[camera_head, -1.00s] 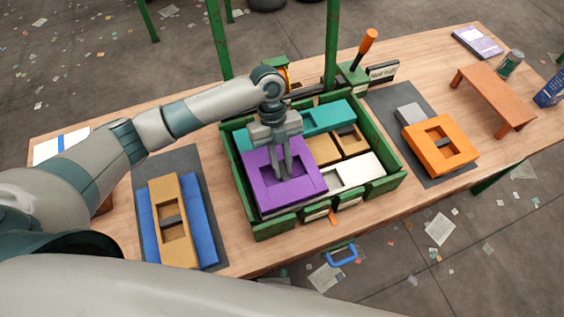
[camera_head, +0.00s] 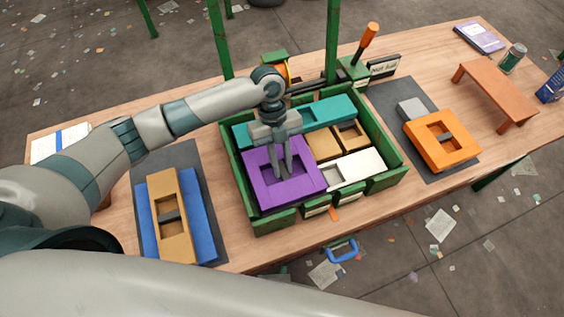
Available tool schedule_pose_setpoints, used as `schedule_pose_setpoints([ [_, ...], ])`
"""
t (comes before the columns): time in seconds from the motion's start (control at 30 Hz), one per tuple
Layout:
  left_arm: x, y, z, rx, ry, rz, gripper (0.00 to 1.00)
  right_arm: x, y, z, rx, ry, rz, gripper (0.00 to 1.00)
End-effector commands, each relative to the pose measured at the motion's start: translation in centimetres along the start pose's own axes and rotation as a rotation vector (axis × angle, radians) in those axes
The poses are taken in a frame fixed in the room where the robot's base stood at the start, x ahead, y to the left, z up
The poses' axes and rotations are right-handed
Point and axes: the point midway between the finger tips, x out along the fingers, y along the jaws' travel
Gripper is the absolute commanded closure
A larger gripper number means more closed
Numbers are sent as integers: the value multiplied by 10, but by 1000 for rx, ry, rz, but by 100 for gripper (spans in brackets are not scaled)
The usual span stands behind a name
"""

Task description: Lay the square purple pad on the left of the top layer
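The square purple pad (camera_head: 262,189) is at the front left of the green crate (camera_head: 392,178), inside its walls and roughly level with the pieces beside it. My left gripper (camera_head: 282,172) reaches down into the pad's central recess. Its fingers are close together and appear shut on the pad's grip, which they largely hide. Whether the pad bears fully on what is below cannot be seen. A teal piece (camera_head: 325,113) lies behind it, tan pieces (camera_head: 322,146) and a white piece (camera_head: 362,164) to its right. My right gripper is not in view.
A tan pad (camera_head: 163,190) on a blue one (camera_head: 205,225) lies on the left dark mat. An orange pad (camera_head: 425,130) and a grey block (camera_head: 411,106) are on the right mat. Green posts (camera_head: 333,40) and an orange-handled lever (camera_head: 368,40) stand behind the crate.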

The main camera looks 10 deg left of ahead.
Motion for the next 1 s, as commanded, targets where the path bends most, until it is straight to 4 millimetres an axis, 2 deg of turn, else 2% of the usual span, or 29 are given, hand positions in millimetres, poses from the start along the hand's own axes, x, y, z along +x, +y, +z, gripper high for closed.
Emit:
schedule_pose_setpoints([
  [0.03,-1,0,0,0,0,0,69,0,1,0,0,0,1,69],
  [0.07,-1,0,0,0,0,0,62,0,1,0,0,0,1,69],
  [0.37,-1,0,0,0,0,0,61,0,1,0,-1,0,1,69],
  [0.57,-7,-1,1,0,-1,-2,61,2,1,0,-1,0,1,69],
  [0.77,-29,-1,1,1,-3,-3,61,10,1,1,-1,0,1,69],
  [1.0,-74,-1,2,0,-4,-3,61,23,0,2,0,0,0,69],
])
